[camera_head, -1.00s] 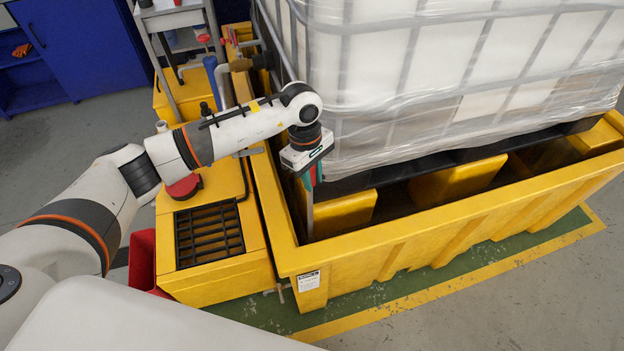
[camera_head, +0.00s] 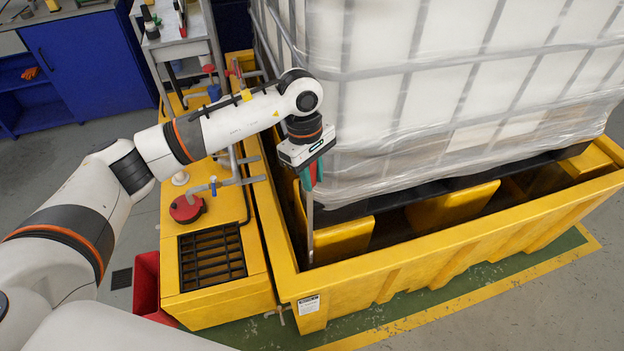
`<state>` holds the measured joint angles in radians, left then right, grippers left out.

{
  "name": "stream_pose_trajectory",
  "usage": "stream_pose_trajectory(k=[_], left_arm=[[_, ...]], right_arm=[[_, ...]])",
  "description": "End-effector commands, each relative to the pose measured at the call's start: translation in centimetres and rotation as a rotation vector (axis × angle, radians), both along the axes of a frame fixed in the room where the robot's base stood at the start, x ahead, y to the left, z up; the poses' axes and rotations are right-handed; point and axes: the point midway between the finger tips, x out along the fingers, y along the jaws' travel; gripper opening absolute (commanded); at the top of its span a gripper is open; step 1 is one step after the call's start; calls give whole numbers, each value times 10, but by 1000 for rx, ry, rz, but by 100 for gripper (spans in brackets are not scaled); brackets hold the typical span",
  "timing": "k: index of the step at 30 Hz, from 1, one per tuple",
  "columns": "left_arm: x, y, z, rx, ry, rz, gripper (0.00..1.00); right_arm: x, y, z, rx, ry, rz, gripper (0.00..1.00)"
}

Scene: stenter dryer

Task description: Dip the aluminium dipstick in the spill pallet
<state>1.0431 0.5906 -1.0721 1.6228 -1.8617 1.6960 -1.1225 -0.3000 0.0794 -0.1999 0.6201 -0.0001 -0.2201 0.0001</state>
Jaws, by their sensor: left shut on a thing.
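The yellow spill pallet (camera_head: 440,245) holds the wrapped white tank and has an open trough along its front. My left gripper (camera_head: 312,180) is over the pallet's front left corner, next to the tank. It is shut on the aluminium dipstick (camera_head: 310,228), a thin grey rod that hangs about upright. The dipstick's lower part is inside the pallet, below the rim line in the picture. I cannot tell whether its tip touches the bottom or any liquid. My right gripper is not in view.
The wrapped white tank (camera_head: 430,80) stands close to the right of my gripper. A yellow box with a black grate (camera_head: 210,257) and a red cap (camera_head: 187,208) is at the left. A red bin (camera_head: 150,285), a metal trolley (camera_head: 178,48) and blue cabinets (camera_head: 85,55) stand further left.

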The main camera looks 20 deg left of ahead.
Motion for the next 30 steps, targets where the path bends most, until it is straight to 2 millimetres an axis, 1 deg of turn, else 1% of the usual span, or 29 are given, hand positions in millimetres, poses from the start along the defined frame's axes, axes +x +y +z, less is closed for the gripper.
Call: stream_pose_trajectory(k=[1,30], left_arm=[[1,0,10,0,-2,0,0],[0,0,126,0,-2,0,0]], right_arm=[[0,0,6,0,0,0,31],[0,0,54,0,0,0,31]])
